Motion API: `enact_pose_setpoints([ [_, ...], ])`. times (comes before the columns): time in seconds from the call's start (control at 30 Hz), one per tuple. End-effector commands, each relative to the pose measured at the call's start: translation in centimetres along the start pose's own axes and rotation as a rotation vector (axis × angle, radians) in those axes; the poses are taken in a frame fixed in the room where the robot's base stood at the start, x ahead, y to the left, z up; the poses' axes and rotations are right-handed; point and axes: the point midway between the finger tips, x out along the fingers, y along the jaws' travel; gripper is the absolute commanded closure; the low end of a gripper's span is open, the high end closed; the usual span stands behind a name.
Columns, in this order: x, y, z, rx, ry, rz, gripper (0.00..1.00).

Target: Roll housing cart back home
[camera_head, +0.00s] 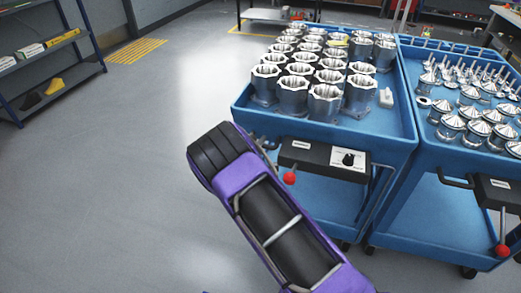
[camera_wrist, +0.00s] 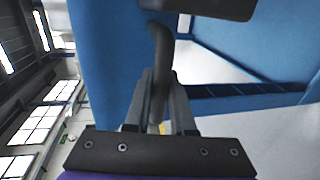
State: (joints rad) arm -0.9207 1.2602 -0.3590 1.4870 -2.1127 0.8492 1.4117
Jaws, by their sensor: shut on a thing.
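The housing cart (camera_head: 372,143) is a blue cart at the centre right of the head view. Several silver machined housings (camera_head: 325,104) stand upright in its top tray. My gripper (camera_head: 264,146) reaches the cart's near end, left of its black control box (camera_head: 325,163) with a red-knobbed lever. In the wrist view my gripper (camera_wrist: 160,100) is shut on the dark cart handle (camera_wrist: 160,45), a bent bar standing out from the blue cart body (camera_wrist: 100,55). My purple arm hides part of the handle and the lower left of the cart in the head view.
A second blue cart (camera_head: 436,149) with shiny small parts stands close on the right, almost touching. A shelf rack (camera_head: 48,78) stands at far left. Open grey floor (camera_head: 120,190) lies to the left. Yellow floor markings (camera_head: 136,50) and a table (camera_head: 270,14) are farther back.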

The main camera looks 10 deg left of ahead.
Motion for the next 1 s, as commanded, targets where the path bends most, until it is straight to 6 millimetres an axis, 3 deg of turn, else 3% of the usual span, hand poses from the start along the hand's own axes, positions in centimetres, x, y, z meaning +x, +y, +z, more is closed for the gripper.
enact_pose_setpoints([
  [0.5, 0.59, 0.53, 0.64, 0.001, -0.012, 0.009, 1.0],
  [0.53, 0.59, 0.54, 0.64, 0.001, -0.012, 0.009, 0.72],
  [0.67, 0.53, 0.44, 0.5, 0.001, -0.01, 0.007, 0.49],
  [1.0, 0.15, 0.16, 0.15, 0.0, -0.003, 0.001, 0.48],
])
